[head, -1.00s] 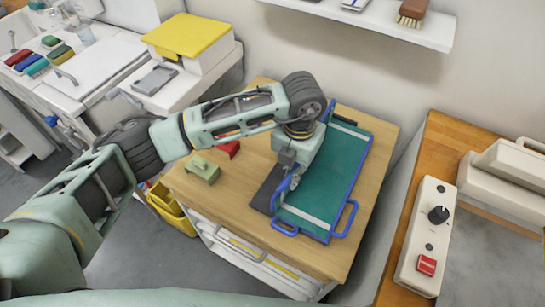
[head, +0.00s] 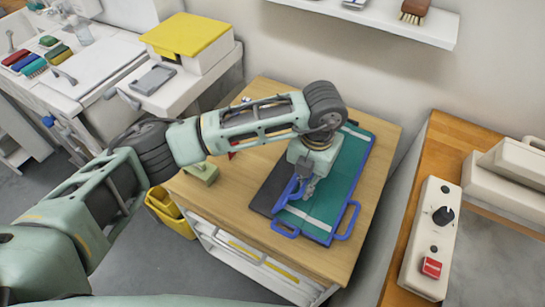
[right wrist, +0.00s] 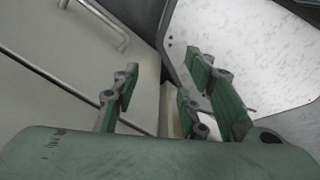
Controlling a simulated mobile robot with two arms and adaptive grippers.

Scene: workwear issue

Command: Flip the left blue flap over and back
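A board with a teal panel (head: 344,178) and blue edging lies on the wooden-topped cabinet. The left blue flap (head: 287,197) stands partly raised along the board's left side, over a dark grey strip (head: 263,195). My left gripper (head: 308,191) is at the flap's upper edge, above the teal panel, and appears shut on it. The wrist and fingers hide part of the flap, so the exact contact is hard to see. My right gripper (right wrist: 165,100) shows only in the right wrist view, with its fingers apart and nothing between them.
A green block (head: 203,172) and a partly hidden red item stand left of the board on the wooden top (head: 225,205). A control box (head: 428,240) with a knob and red switch is on the right bench. A wall shelf (head: 385,22) is above.

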